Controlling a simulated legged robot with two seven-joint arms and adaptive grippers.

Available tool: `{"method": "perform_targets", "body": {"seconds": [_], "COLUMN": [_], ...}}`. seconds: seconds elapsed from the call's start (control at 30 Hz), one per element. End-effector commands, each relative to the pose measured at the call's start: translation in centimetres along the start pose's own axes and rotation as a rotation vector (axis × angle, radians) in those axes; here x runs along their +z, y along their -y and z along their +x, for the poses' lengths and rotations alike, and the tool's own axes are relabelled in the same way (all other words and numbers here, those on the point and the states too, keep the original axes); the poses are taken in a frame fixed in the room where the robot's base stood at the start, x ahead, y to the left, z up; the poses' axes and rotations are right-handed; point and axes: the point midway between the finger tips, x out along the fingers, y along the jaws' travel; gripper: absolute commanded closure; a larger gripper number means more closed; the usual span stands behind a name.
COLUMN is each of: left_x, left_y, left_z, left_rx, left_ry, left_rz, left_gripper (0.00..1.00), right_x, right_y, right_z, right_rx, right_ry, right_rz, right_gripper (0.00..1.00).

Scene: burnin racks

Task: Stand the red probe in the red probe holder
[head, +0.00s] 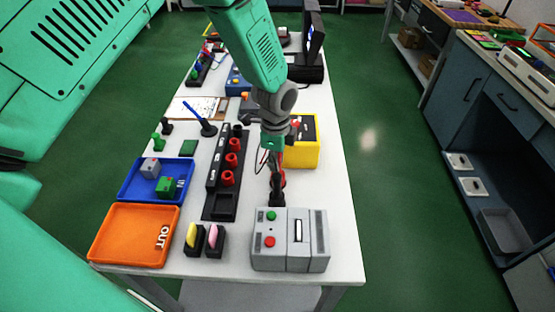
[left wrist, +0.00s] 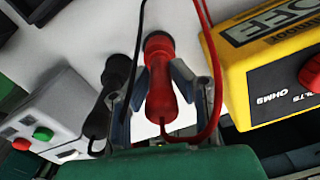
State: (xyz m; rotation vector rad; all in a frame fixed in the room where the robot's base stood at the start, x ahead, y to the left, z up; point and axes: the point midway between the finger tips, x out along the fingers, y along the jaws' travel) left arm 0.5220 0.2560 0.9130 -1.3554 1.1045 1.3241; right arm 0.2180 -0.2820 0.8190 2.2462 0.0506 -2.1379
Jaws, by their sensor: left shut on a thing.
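The red probe (left wrist: 160,85) is between the two fingers of my left gripper (left wrist: 160,98), which is shut on it. Its narrow cable end points toward the palm, and its wide collar points away, over the white table. The gripper also shows in the head view (head: 275,160), low between the yellow meter and the grey box. A black probe (left wrist: 115,75) lies or stands just beside the left finger. Dark parts below the gripper (head: 277,195) may belong to it or a holder. The probe tip and the red probe holder cannot be made out. My right gripper is not in view.
The yellow meter (head: 304,155) is close on the right of the gripper. The grey box (head: 290,258) with red and green buttons is at the near edge. A black rack (head: 212,175) with red rings is to the left. Red and black cables loop around the fingers.

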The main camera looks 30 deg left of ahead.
Motion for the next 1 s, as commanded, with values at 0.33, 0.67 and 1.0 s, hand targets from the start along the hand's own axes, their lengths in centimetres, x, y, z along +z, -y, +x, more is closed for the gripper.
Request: {"method": "perform_targets", "body": {"seconds": [0.33, 0.67, 1.0], "left_x": [0.1, 0.1, 0.1], "left_y": [0.0, 0.0, 0.1], "left_z": [0.7, 0.7, -3.0], "left_rx": [0.0, 0.0, -0.005], "left_ry": [0.002, 0.001, -0.001], "left_rz": [0.0, 0.0, 0.0], "left_gripper": [1.0, 0.57, 0.57], "right_x": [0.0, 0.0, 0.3], "right_y": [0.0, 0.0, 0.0], "right_z": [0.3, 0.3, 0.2], "right_rx": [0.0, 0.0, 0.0], "right_ry": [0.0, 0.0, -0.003], "right_rz": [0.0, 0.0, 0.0], "right_gripper": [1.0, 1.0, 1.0]}}
